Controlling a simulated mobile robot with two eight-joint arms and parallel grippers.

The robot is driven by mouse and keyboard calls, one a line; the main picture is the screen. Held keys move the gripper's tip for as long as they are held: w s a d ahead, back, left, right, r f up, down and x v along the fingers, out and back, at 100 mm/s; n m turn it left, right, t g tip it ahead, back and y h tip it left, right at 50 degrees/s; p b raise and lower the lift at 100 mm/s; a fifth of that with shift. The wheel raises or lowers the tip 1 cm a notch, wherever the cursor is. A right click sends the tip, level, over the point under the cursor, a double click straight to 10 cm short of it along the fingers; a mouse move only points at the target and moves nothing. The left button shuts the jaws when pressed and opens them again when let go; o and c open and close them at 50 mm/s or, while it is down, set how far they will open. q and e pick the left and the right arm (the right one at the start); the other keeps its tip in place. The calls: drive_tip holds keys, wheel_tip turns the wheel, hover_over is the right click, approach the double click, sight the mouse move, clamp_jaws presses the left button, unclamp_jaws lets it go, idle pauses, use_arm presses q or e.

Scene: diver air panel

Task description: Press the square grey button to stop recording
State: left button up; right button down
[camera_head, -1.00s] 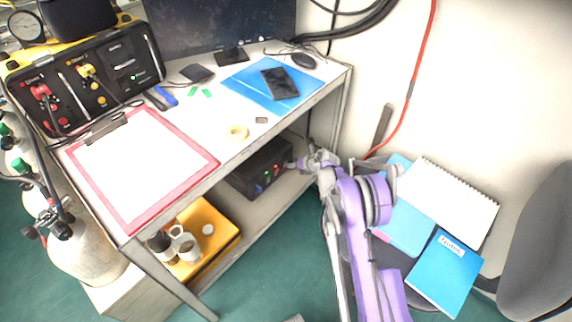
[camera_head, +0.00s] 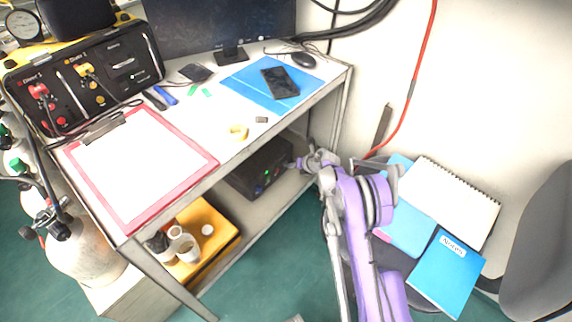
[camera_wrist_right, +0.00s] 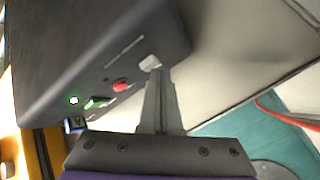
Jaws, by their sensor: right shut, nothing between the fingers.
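The black recorder box (camera_head: 243,180) sits on the shelf under the table. In the right wrist view, its front (camera_wrist_right: 125,75) carries a square grey button (camera_wrist_right: 150,61), a red button (camera_wrist_right: 121,85), a green button (camera_wrist_right: 97,102) and a small lit green-white light (camera_wrist_right: 73,100). My right gripper (camera_wrist_right: 157,74) is shut and empty. Its fingertips are right at the grey button and overlap its lower edge; I cannot tell whether they press it. In the head view the right gripper (camera_head: 293,164) reaches the box's right end. My left gripper is not in view.
The table edge and its legs (camera_head: 342,115) frame the shelf around my right arm. Notebooks (camera_head: 446,272) lie on a chair to the right. The shelf in front of the box is partly free.

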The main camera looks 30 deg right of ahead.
drive_tip(key=shift+s+d, duration=0.2)
drive_tip(key=shift+s, duration=0.3)
drive_tip(key=shift+s, duration=0.1)
drive_tip(key=shift+s+d+b, duration=0.1)
drive_tip(key=shift+s+d, duration=0.2)
drive_tip(key=shift+s, duration=0.45)
drive_tip(key=shift+s+d+b, duration=0.15)
drive_tip(key=shift+s+d, duration=0.2)
drive_tip(key=shift+s, duration=0.4)
drive_tip(key=shift+s+d+b, duration=0.1)
drive_tip(key=shift+s+d, duration=0.2)
drive_tip(key=shift+s, duration=0.45)
